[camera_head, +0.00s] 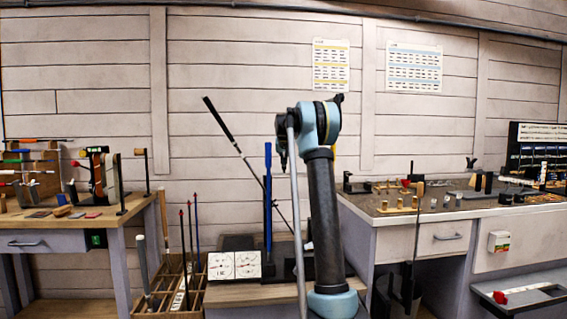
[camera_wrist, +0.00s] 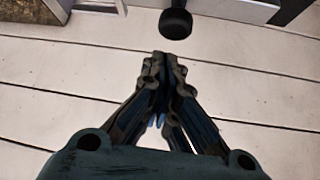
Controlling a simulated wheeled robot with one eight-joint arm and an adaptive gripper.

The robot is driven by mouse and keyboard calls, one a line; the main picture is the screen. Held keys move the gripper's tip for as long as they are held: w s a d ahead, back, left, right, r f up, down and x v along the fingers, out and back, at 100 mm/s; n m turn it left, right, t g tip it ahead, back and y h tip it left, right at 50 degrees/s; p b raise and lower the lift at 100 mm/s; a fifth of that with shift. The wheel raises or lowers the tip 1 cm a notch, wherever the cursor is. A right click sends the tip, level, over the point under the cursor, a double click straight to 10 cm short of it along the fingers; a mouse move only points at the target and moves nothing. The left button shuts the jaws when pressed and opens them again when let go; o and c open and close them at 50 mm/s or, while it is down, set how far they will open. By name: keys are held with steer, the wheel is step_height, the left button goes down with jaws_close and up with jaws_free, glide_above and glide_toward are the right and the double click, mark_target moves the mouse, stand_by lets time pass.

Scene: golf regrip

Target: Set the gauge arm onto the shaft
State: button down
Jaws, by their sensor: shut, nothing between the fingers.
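A thin shaft with a black grip (camera_head: 219,119) leans diagonally behind my arm in the head view, its grip end up at the left. I cannot tell for sure which piece is the gauge arm. My gripper (camera_head: 283,158) is partly hidden by my own arm in the head view. In the wrist view, my gripper (camera_wrist: 161,62) is shut with its fingertips together and empty. A black round-ended piece (camera_wrist: 175,23) lies just beyond the tips, apart from them.
A left bench (camera_head: 100,217) holds a rack and small tools. A wooden bin (camera_head: 178,285) with upright rods stands on the floor. The right bench (camera_head: 470,213) carries several small metal parts, with a club leaning at its front.

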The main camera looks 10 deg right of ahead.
steer(key=shift+s+a+f, duration=0.1)
steer(key=shift+s, duration=0.45)
steer(key=shift+s+a+f, duration=0.1)
steer(key=shift+s, duration=0.4)
